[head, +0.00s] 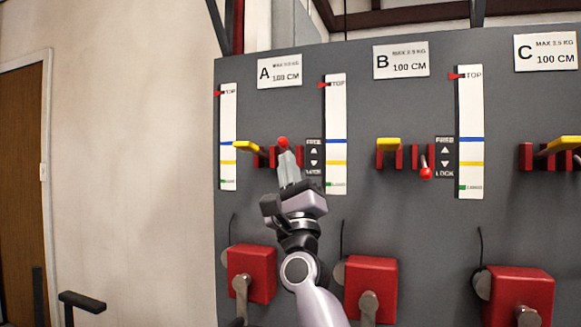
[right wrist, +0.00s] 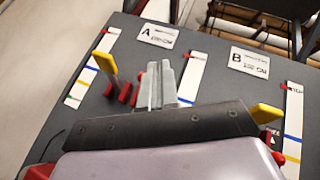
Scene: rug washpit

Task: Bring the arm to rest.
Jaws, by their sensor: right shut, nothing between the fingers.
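My right gripper (head: 287,160) is raised in front of the grey panel at station A, its fingers together and empty. In the right wrist view its fingers (right wrist: 161,82) stand side by side, pointing at the panel. A red knob (head: 283,142) shows just above the fingertips in the head view. I cannot tell whether they touch. The rest of that knob's lever is hidden behind the gripper. Beside it is the FREE/LOCK plate (head: 314,160) of station A.
The grey panel (head: 400,215) carries yellow handles (head: 246,147), white scales (head: 335,115) and red boxes with cranks (head: 371,283). Station B's red knob (head: 426,173) hangs low by its LOCK mark. A bare wall (head: 130,150) and wooden door (head: 20,170) are left.

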